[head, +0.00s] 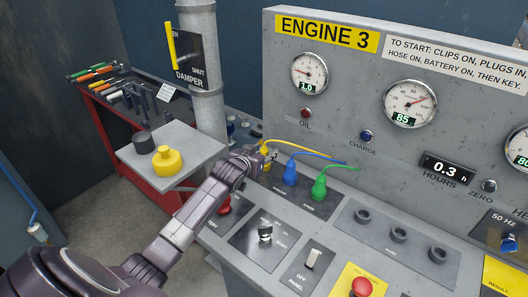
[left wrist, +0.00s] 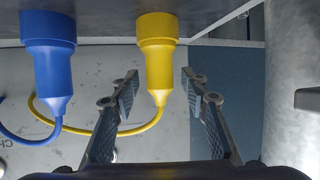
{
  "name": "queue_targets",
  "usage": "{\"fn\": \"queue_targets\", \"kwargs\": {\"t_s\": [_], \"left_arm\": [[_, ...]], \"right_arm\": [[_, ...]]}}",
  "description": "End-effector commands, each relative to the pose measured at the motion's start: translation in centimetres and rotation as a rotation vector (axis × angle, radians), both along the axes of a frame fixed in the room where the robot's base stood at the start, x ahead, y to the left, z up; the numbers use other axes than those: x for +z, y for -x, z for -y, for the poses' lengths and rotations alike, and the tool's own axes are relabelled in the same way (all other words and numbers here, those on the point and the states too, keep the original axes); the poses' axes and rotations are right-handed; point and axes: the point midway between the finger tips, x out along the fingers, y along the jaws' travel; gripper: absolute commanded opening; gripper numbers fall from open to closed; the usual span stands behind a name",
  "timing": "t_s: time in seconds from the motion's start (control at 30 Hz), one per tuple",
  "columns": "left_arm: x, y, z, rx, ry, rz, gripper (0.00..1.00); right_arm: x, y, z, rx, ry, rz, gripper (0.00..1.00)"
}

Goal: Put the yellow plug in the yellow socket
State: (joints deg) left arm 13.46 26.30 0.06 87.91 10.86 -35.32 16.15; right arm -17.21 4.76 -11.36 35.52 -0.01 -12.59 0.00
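The yellow plug (head: 265,149) stands at the left of a row of plugs on the engine panel's ledge, partly hidden by my left gripper (head: 261,160). In the left wrist view the yellow plug (left wrist: 158,55) is between the two fingers of my left gripper (left wrist: 159,88). The fingers are open, with a gap on both sides of the plug. A yellow cable curves away from it. My right gripper is not in view.
A blue plug (head: 290,174) and a green plug (head: 319,188) stand just right of the yellow one. A grey post (head: 205,80) rises to the left. A grey shelf (head: 190,142) holds a yellow knob-like part (head: 167,160). A red emergency button (head: 361,287) is in front.

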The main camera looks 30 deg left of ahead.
Motion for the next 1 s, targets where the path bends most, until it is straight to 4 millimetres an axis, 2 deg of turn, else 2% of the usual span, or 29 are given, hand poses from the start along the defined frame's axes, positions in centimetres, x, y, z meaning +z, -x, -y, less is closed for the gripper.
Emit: {"fn": "queue_targets", "kwargs": {"t_s": [0.23, 0.37, 0.8, 1.0], "left_arm": [[0.0, 0.3, 0.0, 0.0, 0.0, -0.002, 0.41], [0.4, 1.4, 0.3, -0.001, 0.001, -0.001, 0.41], [3.5, 8.5, 1.6, -0.001, -0.001, 0.0, 0.41], [4.4, 10.5, 1.9, 0.0, -0.001, 0.0, 0.41]], "right_arm": [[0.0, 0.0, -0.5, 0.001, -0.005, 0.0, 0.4], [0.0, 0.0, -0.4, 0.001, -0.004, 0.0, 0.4], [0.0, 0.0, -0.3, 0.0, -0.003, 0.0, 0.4], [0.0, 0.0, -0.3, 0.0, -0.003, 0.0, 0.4]]}}
